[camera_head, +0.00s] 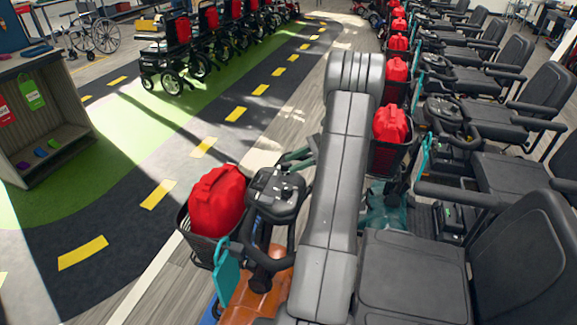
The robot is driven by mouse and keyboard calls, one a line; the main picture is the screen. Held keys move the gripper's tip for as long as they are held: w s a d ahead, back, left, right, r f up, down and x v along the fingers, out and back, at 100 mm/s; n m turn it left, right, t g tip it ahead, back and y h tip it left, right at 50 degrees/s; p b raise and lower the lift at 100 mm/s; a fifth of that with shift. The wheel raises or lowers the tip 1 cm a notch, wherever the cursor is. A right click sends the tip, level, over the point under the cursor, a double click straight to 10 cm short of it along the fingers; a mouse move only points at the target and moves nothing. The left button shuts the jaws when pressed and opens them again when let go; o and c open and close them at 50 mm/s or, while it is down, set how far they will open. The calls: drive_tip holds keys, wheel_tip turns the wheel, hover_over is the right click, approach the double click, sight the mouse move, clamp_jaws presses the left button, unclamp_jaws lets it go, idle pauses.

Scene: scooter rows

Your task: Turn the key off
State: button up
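The nearest scooter has a dark control console (276,190) with a black loop handlebar (268,240) in front of my arm's left side. Small light-coloured details show on the console face, but I cannot make out which one is the key or how it is turned. My grey arm (338,180) rises through the middle of the view and bends over at the top, to the right of the console. My gripper is not visible; the arm seems to hide it.
A row of scooters with black seats (520,255) stands close on the right. Wheelchairs (180,50) and a shelf (45,125) are left. The striped floor lane (110,225) is clear.

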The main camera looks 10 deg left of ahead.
sight(286, 167)
drive_tip(key=v, duration=1.1)
drive_tip(key=shift+b, duration=0.45)
drive_tip(key=shift+a, duration=0.1)
drive_tip(key=p+x, duration=0.1)
drive_tip(key=x, duration=1.2)
drive_tip(key=shift+s+a+f+p, duration=0.2)
drive_tip(key=shift+a+p, duration=0.1)
drive_tip(key=shift+a, duration=0.05)
drive_tip(key=shift+d, duration=0.15)
